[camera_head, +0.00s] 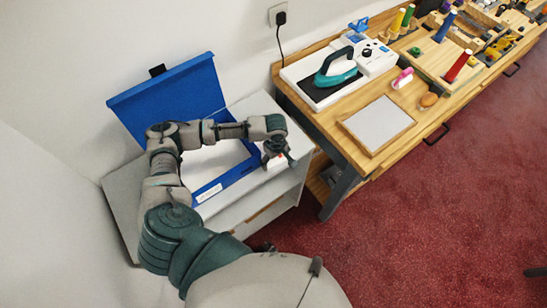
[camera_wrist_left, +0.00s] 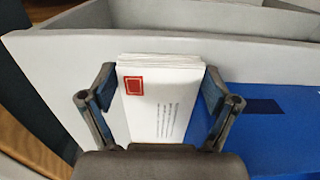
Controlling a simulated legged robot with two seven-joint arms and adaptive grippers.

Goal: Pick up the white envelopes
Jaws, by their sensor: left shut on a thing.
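My left gripper (camera_head: 278,160) is over the right end of a grey cabinet, just right of an open blue box (camera_head: 234,175). In the left wrist view the gripper (camera_wrist_left: 158,112) is shut on a stack of white envelopes (camera_wrist_left: 153,92). The front envelope has a red stamp at its upper left and lines of small print. One finger lies along each side of the stack. In the head view the envelopes are mostly hidden by the gripper. My right gripper is not in view.
The box's blue lid (camera_head: 170,98) stands open at the back, against the wall. To the right, a wooden bench (camera_head: 335,128) holds an iron (camera_head: 336,68), a white pad (camera_head: 377,123) and colored rolls. The red floor in front of the bench is clear.

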